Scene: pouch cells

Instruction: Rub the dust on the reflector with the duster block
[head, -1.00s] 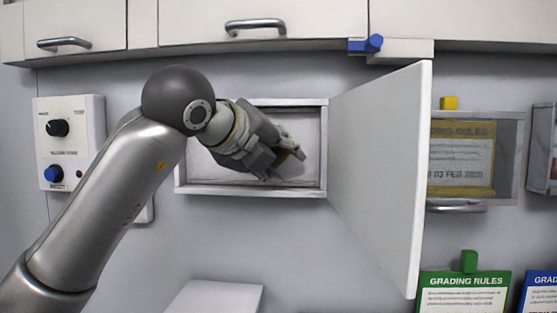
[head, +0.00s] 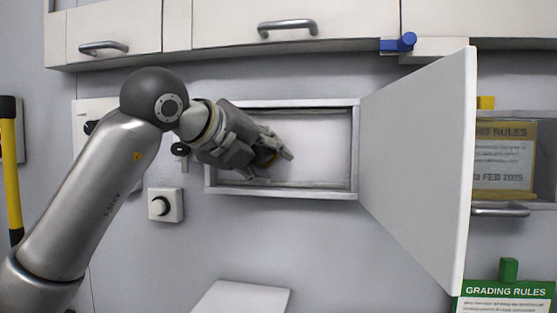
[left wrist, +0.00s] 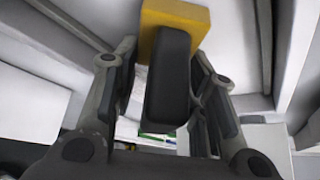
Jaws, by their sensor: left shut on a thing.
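My left gripper (head: 273,158) reaches into the open wall cabinet (head: 282,192), in its left half. In the left wrist view the gripper (left wrist: 165,85) is shut on the duster block, which has a dark grey grip (left wrist: 168,80) between the fingers and a yellow body (left wrist: 176,16) beyond them. In the head view the fingers mostly hide the block. I cannot pick out the reflector or its dust for certain. A pale back surface (head: 325,140) shows inside the cabinet; whether the block touches it I cannot tell. My right gripper is not in view.
The white cabinet door (head: 420,165) stands open to the right of the opening. Overhead cupboards (head: 235,25) run above. A white box with a round knob (head: 163,205) is on the wall at left. A clear case (head: 505,165) hangs beyond the door.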

